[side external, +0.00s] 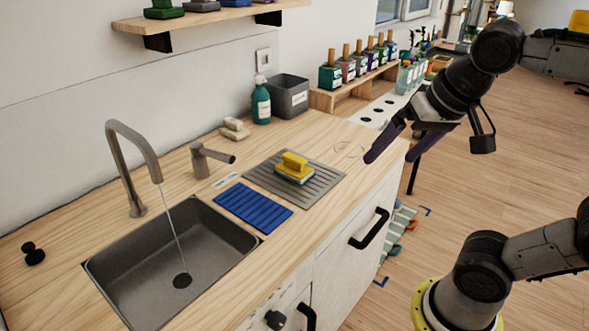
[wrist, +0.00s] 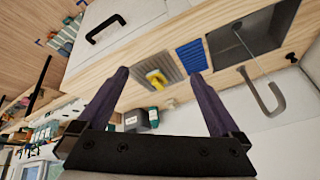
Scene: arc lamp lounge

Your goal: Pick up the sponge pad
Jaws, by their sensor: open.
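The sponge pad (side external: 294,174) is a light pad with a yellow block-shaped grip on top. It rests on the grey ridged drain tray (side external: 325,190) right of the sink, and it also shows in the wrist view (wrist: 156,79), between my fingers but farther away. My gripper (side external: 393,152) has dark purple fingers and is open and empty. In the side external view it is above the right end of the counter, to the right of the pad and apart from it. In the wrist view the fingers (wrist: 160,80) are spread wide.
A sink (side external: 170,262) with running water lies left of a blue ribbed mat (side external: 253,207). A tall faucet (side external: 135,165), a teal soap bottle (side external: 261,103) and a grey bin (side external: 288,97) stand toward the wall. A wooden rack (side external: 350,88) holds several bottles.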

